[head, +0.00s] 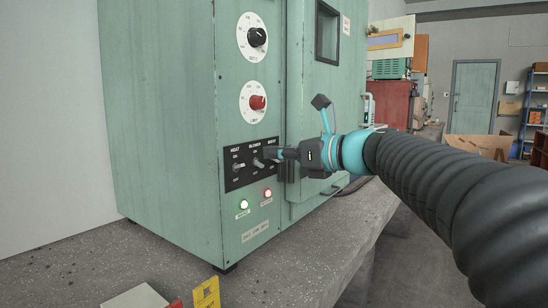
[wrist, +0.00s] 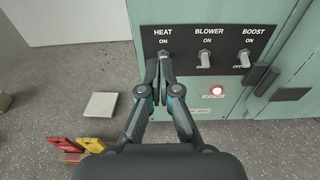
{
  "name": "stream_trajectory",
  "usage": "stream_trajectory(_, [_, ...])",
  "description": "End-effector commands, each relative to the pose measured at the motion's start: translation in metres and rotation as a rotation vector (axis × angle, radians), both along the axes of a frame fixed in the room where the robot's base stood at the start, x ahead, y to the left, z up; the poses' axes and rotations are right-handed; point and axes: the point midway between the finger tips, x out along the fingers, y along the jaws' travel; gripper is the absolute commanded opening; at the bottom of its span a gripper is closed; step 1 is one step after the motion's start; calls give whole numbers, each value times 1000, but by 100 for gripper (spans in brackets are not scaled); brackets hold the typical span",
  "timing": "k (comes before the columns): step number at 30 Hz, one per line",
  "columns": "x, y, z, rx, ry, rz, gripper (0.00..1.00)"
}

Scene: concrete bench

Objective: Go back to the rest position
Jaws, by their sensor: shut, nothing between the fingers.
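My gripper (head: 270,153) is shut and empty, with its fingertips in front of the black switch panel (head: 236,181) on a pale green oven-like cabinet (head: 165,130). In the wrist view the shut fingertips (wrist: 165,56) overlap the HEAT switch, just below its ON label; I cannot tell whether they touch it. In the head view the HEAT switch (head: 237,167) and BLOWER switch (head: 257,162) show, while the BOOST switch is hidden behind my gripper. The BLOWER switch (wrist: 204,58) and BOOST switch (wrist: 244,58) are clear of the fingers in the wrist view.
A green lamp (head: 244,204) and a red lamp (head: 268,193) glow below the panel. Black (head: 257,37) and red (head: 257,102) dials sit above. A pale square block (wrist: 101,105) and red and yellow items (wrist: 90,144) lie on the grey bench (head: 110,265).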

Motion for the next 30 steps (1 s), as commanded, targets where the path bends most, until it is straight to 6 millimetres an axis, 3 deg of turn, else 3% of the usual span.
stream_trajectory(5, [1,-1,-1,-78,-97,9,0])
stream_trajectory(7, [2,-4,-11,-184,-178,19,0])
stream_trajectory(11, [1,-13,-69,-484,-307,82,0])
stream_trajectory(14, [-15,-24,-117,-742,-409,179,0])
stream_trajectory(17, [-43,-37,-164,-1001,-517,321,0])
stream_trajectory(21, [-95,-61,-222,-1337,-673,589,0])
stream_trajectory(27, [-181,-104,-290,-1711,-874,1052,0])
stream_trajectory(30, [-220,-124,-313,-1836,-938,1254,0])
